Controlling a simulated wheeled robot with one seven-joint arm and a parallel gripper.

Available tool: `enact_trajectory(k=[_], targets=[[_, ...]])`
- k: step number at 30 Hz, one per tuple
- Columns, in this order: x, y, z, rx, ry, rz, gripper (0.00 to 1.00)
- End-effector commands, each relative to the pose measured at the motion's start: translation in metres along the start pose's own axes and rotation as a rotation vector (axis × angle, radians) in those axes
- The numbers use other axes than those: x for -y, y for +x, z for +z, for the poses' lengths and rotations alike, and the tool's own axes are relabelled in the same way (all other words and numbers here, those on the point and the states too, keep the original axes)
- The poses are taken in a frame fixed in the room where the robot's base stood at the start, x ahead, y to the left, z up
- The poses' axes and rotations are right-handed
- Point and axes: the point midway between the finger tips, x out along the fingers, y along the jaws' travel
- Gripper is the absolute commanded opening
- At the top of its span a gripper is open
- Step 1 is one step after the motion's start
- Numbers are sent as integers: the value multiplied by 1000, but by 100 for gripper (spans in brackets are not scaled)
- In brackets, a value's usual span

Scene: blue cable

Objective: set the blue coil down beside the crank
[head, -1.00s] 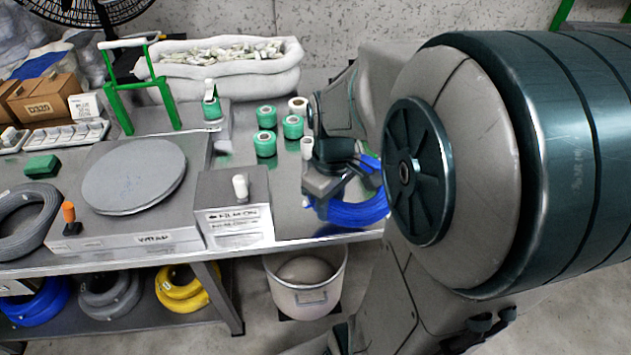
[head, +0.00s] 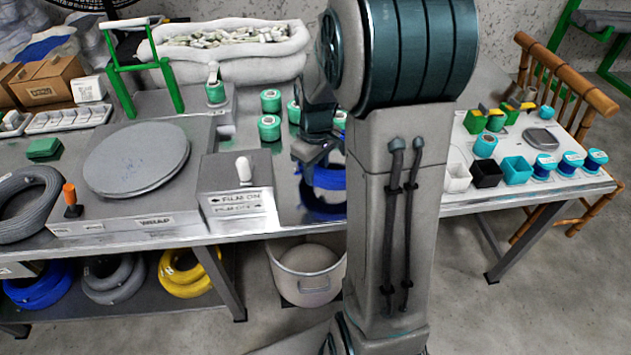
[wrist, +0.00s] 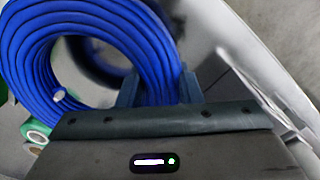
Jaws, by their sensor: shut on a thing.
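My gripper (head: 316,152) is shut on the blue coil (head: 328,176), above the metal table right of the film switch box. In the wrist view the coil (wrist: 86,38) fills the upper left, its near side between my fingers (wrist: 160,92). A dark blue reflection shows beneath it in the head view, and it looks clear of the tabletop. My arm hides its right part. An orange-handled piece (head: 70,198), perhaps the crank, stands on the wrap machine's front left corner. I cannot tell for certain which part is the crank.
The wrap machine's round plate (head: 136,160) and the film switch box (head: 238,190) stand left of my gripper. Green tape rolls (head: 269,127) stand behind it. A grey coil (head: 24,205) lies at far left. A bin (head: 306,272) stands below the table edge.

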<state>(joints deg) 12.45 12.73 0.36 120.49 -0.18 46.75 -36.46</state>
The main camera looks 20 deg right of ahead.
Motion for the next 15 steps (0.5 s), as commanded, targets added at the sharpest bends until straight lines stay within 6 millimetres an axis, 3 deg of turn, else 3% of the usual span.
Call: enact_trajectory(k=[9, 15], targets=[[0, 37, 0, 0, 0, 0, 0], [0, 39, 0, -2, 0, 2, 0]])
